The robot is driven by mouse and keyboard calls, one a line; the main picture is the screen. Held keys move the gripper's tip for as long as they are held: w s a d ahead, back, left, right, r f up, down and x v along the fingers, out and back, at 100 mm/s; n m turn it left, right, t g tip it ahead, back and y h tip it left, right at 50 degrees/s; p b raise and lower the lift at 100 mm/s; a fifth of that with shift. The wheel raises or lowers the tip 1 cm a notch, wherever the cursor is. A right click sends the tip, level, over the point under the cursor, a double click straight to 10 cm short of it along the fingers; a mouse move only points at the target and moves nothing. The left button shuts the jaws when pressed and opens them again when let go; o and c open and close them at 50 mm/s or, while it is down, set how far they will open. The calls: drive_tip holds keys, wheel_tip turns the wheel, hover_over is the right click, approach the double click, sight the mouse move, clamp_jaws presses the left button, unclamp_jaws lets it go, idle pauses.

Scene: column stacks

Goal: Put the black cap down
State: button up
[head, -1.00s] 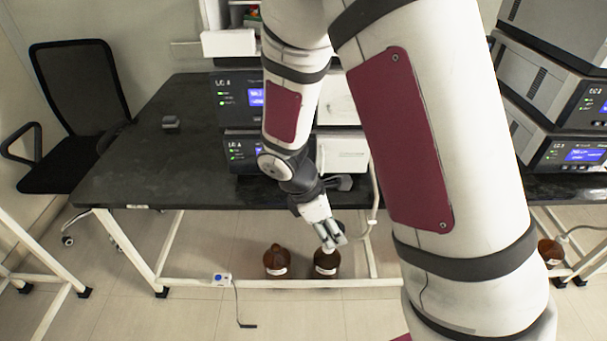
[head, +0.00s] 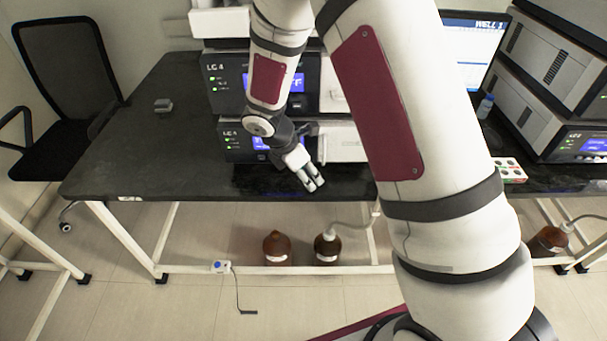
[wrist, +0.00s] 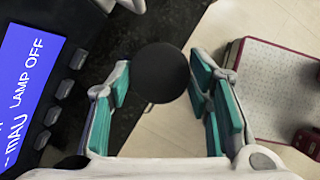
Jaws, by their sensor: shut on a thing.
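The black cap (wrist: 160,73) shows in the wrist view as a dark round disc between the fingertips. My gripper (wrist: 160,88) is shut on it, with a teal-padded finger on each side. In the head view my gripper (head: 314,184) is at the front edge of the black bench (head: 140,160), in front of the instrument stack. The cap cannot be made out in the head view.
Two brown bottles stand on the floor below the bench, a left one (head: 277,248) and a right one (head: 327,248) with a tube at its neck. Instruments (head: 225,85) stand behind my gripper. A small grey object (head: 163,105) lies on the bench's left part, which is otherwise clear.

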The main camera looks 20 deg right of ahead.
sight(304, 186)
drive_tip(key=shift+w+d+f, duration=0.1)
drive_tip(key=shift+w+d, duration=0.05)
drive_tip(key=shift+w, duration=1.3)
drive_tip(key=shift+f, duration=1.8)
drive_tip(key=shift+f, duration=0.4)
drive_tip(key=shift+f+b, duration=0.2)
drive_tip(key=shift+b, duration=0.2)
drive_tip(key=o, duration=0.5)
